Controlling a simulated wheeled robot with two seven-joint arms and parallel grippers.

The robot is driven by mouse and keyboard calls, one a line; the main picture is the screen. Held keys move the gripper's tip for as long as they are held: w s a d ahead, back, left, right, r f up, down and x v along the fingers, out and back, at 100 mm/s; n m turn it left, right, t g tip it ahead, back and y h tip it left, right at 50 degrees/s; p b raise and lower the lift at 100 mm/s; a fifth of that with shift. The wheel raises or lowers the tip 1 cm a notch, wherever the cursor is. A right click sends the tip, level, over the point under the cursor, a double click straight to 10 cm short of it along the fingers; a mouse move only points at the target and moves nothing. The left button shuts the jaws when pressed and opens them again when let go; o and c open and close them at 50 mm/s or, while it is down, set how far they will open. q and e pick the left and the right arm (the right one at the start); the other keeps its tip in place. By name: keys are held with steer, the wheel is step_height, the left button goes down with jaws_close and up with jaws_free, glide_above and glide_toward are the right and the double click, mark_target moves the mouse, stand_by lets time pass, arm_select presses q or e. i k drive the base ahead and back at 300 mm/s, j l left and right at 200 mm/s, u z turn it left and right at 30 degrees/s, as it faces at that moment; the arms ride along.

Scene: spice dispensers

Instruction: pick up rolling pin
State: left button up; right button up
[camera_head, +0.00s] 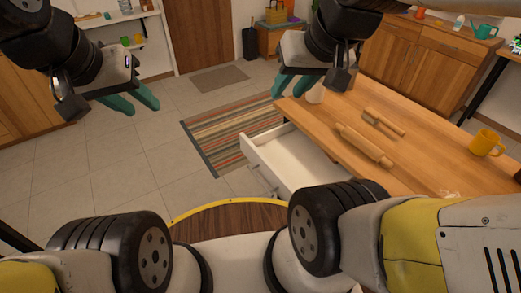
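The wooden rolling pin (365,145) lies on the wooden table (440,160), slanting from upper left to lower right. A smaller wooden utensil (384,123) lies just behind it. My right gripper (291,92) is beyond the table's far left corner in the picture, apart from the rolling pin. Its teal fingers are spread and nothing shows between them. My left gripper (131,103) is over the tiled floor at the left, far from the table. Its teal fingers are spread and empty.
A white drawer (290,160) stands pulled out from the table's left side. A pale small object (315,94) is near the table's far left corner. A yellow mug (486,143) stands at the right. A striped rug (222,138) lies on the floor. Wooden cabinets (425,60) stand behind.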

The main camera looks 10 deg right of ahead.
mark_target(373, 152)
steer(key=z, duration=1.55)
